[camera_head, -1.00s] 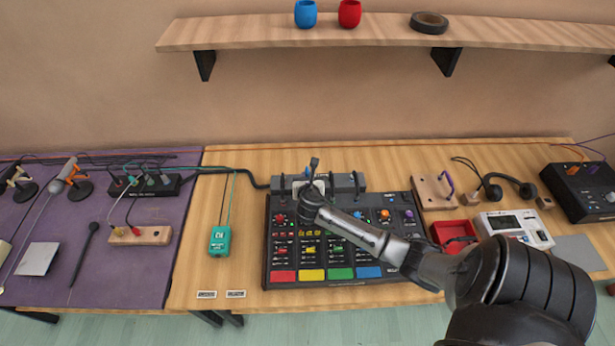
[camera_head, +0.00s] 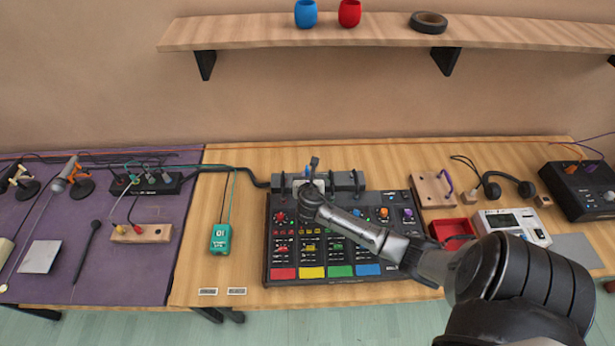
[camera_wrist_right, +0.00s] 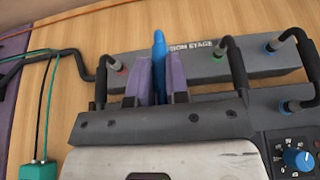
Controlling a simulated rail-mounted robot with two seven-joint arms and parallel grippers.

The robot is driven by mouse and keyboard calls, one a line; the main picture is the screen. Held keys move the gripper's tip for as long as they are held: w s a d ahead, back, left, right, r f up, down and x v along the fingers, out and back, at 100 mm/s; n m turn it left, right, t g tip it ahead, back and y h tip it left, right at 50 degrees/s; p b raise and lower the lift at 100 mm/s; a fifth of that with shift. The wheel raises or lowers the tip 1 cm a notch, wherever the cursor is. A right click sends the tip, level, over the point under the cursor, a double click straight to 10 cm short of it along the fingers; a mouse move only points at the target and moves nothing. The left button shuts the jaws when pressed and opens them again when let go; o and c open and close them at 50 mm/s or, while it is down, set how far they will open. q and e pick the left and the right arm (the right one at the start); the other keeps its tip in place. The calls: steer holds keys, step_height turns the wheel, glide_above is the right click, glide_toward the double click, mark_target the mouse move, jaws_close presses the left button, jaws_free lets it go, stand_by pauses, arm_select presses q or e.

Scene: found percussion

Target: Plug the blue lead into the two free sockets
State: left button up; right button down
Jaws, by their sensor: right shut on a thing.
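My right gripper (camera_head: 312,178) is over the back edge of the mixer (camera_head: 340,232), beside the long grey box (camera_head: 345,181). In the right wrist view its two purple finger pads (camera_wrist_right: 160,82) are shut on a blue plug of the blue lead (camera_wrist_right: 159,50), which stands between them against the grey box (camera_wrist_right: 200,68). Whether the plug is seated in a socket is hidden by the fingers. Black leads (camera_wrist_right: 236,66) bridge the box and the mixer on both sides of the gripper. The free sockets cannot be made out. My left gripper is not in view.
A teal box (camera_head: 220,238) stands left of the mixer. A red tray (camera_head: 452,229), a white device (camera_head: 510,226) and headphones (camera_head: 508,186) lie to the right. A shelf (camera_head: 380,34) runs above. Bare wood (camera_head: 245,200) shows between teal box and mixer.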

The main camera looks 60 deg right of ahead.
steer(key=shift+r, duration=0.1)
steer(key=shift+p, duration=0.4)
stand_by(0.5)
steer(key=shift+p, duration=0.4)
stand_by(0.4)
stand_by(0.4)
steer(key=shift+p, duration=0.5)
steer(key=shift+f, duration=0.5)
steer(key=shift+f+b, duration=0.6)
steer(key=shift+f, duration=0.4)
